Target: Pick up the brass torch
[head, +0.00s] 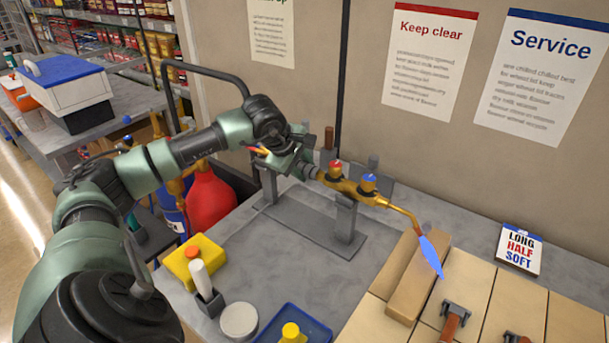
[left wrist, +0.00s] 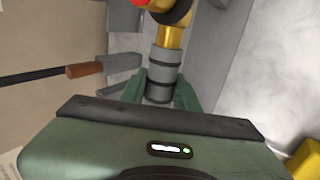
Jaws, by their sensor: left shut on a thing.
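The brass torch (head: 350,187) has a red knob and a blue knob, a bent nozzle to the right and a blue flame (head: 431,252) at its tip. My left gripper (head: 308,168) is shut on the torch's rear end. In the left wrist view my left gripper (left wrist: 160,88) closes around the grey ribbed grip of the torch (left wrist: 164,62). The torch lies roughly level over a grey two-post stand (head: 318,232). I cannot tell whether it still touches the posts. My right gripper is not in view.
The flame points down over tan bricks (head: 478,282) and a long block (head: 408,285). A wall is behind.

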